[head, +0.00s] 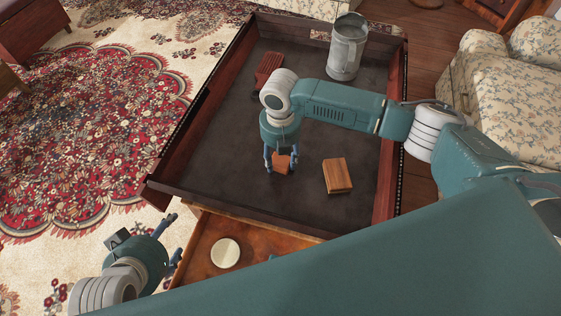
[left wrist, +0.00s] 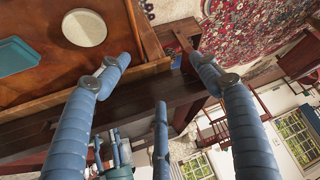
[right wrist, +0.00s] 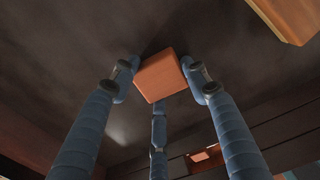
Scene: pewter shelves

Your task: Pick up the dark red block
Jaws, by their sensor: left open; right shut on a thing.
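The dark red block (head: 283,163), a small reddish-brown cube, is between the fingers of my right gripper (head: 281,158) over the dark tray floor. In the right wrist view the block (right wrist: 160,75) is held at the fingertips, with a finger on each side and the third below. Whether it touches the tray floor I cannot tell. My left gripper (head: 173,237) is open and empty outside the tray's near left corner. In the left wrist view nothing is between its fingers (left wrist: 160,85).
The large tray (head: 230,180) has raised dark wooden sides. It also holds a brown wooden block (head: 337,175), a red slatted object (head: 268,66) and a grey metal jug (head: 346,48). A pale disc (head: 225,253) lies on a wooden surface (head: 205,240) nearer me. A floral sofa (head: 510,95) stands at right.

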